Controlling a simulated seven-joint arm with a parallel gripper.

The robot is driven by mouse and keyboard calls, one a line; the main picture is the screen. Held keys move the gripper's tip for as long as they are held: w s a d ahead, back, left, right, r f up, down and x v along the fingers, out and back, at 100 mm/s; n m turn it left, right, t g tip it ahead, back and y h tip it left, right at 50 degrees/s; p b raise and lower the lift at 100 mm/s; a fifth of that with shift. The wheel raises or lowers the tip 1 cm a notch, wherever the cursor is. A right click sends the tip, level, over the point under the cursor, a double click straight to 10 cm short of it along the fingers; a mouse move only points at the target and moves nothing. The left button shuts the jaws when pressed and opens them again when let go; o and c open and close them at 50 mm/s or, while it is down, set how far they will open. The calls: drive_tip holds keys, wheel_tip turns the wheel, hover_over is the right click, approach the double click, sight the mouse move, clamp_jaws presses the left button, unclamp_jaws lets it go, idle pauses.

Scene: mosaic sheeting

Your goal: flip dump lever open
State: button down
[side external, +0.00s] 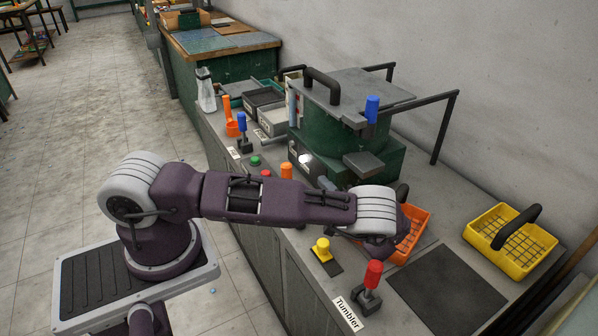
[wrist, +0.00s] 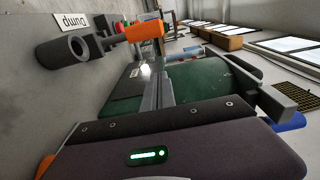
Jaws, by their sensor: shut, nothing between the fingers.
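The dump lever has an orange handle (wrist: 144,31) and a dark bracket (wrist: 88,48), beside a label reading "dump" (wrist: 72,20) in the wrist view. That view is rolled onto its side. In the side external view the orange handle (side external: 287,170) stands roughly upright behind my arm, and its base is hidden. My gripper (wrist: 166,88) is shut and empty in the wrist view, with the lever above and left of its fingers, apart from them. In the side external view my arm hides most of the gripper.
A green machine (side external: 345,140) stands behind my arm. An orange basket (side external: 412,235) and a yellow basket (side external: 512,240) sit right.

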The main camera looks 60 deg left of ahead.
idle(0.3)
drive_tip(key=s+a, duration=0.3)
drive_tip(key=a, duration=0.6)
drive_tip(key=shift+s, duration=0.15)
idle(0.3)
drive_tip(key=s+f+n, duration=0.1)
drive_tip(key=s+n, duration=0.5)
drive_tip(key=s, duration=0.3)
drive_tip(key=shift+s+f, duration=0.25)
drive_tip(key=shift+f, duration=0.15)
drive_tip(key=shift+s+f, duration=0.15)
idle(0.4)
